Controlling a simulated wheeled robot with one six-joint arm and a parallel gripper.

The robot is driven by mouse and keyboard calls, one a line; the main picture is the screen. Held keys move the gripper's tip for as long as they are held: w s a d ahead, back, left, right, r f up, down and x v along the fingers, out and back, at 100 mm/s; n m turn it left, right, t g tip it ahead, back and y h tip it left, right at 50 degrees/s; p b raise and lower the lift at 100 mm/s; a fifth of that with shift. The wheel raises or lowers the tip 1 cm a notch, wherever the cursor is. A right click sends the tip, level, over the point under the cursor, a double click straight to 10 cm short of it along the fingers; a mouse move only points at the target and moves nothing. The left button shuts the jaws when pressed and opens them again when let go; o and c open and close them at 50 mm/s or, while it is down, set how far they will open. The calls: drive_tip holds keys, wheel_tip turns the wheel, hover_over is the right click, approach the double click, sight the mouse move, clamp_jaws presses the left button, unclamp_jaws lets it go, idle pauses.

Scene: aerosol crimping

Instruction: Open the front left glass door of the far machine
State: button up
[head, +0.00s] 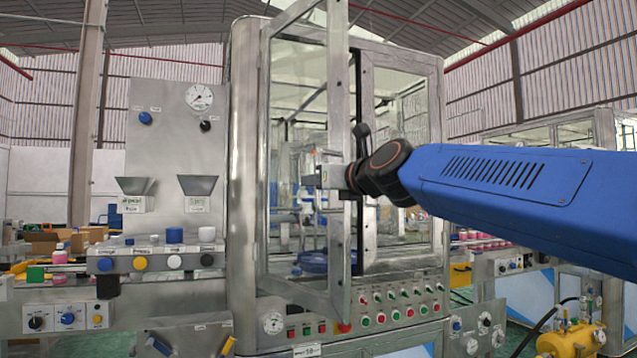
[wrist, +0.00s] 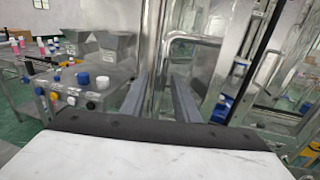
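The front left glass door (head: 339,100) of the machine stands ajar in the head view. Its free edge is swung out toward me, with its left side at the machine's post. My gripper (head: 328,178) is at the free edge at about mid height, partly hidden by the door frame. In the wrist view, my gripper's two grey fingers (wrist: 160,100) are apart. A bent metal handle (wrist: 190,39) runs down into the space between them. I cannot tell whether either finger touches it.
The right glass door (head: 400,150) looks shut. A row of buttons (head: 395,305) lies below it. A panel with two hoppers (head: 197,185) and coloured knobs (head: 140,262) stands at left. A yellow tank (head: 570,340) stands at lower right.

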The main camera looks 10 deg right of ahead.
drive_tip(key=shift+s, duration=0.1)
drive_tip(key=v, duration=1.7)
drive_tip(key=shift+d, duration=0.15)
drive_tip(key=shift+s, duration=0.1)
